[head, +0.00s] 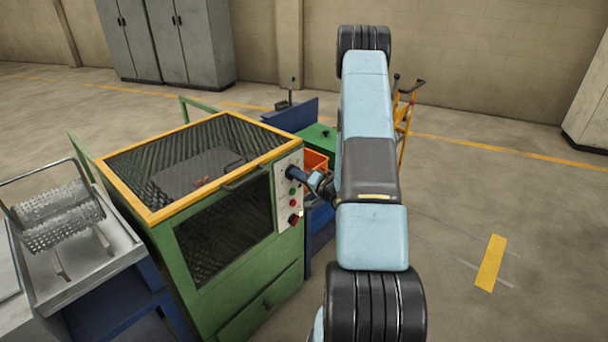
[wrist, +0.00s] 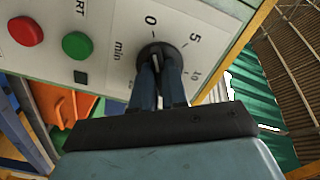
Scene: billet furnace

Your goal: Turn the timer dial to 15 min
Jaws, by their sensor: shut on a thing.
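The timer dial (wrist: 152,50) is a round black knob on a pale control panel (wrist: 112,22). In the wrist view the marks 0, 5 and 10 show around it, with "min" beside it; the rest of the scale is hidden by my fingers. My gripper (wrist: 160,70) is shut on the dial, with one finger on each side of the knob. The knob's pointer cannot be read clearly. In the head view my gripper (head: 298,174) reaches the upper part of the panel (head: 284,170) on the green machine's right front, and the dial is mostly hidden there.
A green button (wrist: 76,45) and a red button (wrist: 25,31) sit beside the dial. The green machine (head: 188,255) has a yellow-rimmed mesh top and a handle (head: 245,178). An orange bin (head: 315,160) stands behind the panel.

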